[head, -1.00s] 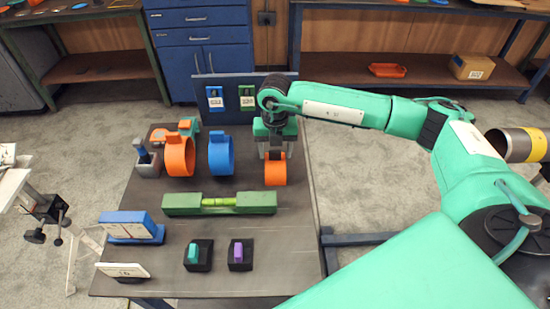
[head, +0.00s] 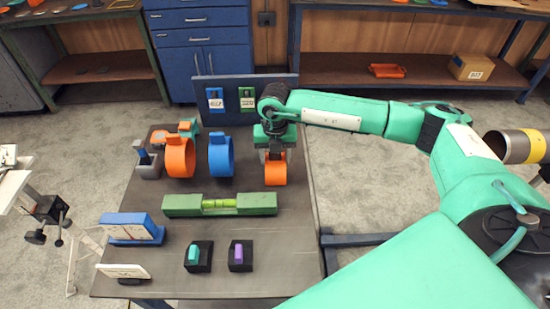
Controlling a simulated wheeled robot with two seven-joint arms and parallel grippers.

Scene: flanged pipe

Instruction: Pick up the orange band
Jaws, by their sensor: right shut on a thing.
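An orange band (head: 275,174) stands on the dark workbench (head: 300,225), right of the middle, with its wide face toward me. My right gripper (head: 275,156) points straight down over it and is shut on its upper part. The fingers and wrist hide the band's top edge. The band still appears to be at bench level. A second orange ring (head: 180,157) and a blue ring (head: 221,155) stand upright to its left. My left gripper is not in view.
A green level (head: 220,204) lies in front of the rings. A dark panel (head: 228,116) with blue and green tags stands behind. Teal (head: 193,255) and purple (head: 238,254) pieces in black holders and a blue gauge block (head: 131,228) are nearer me.

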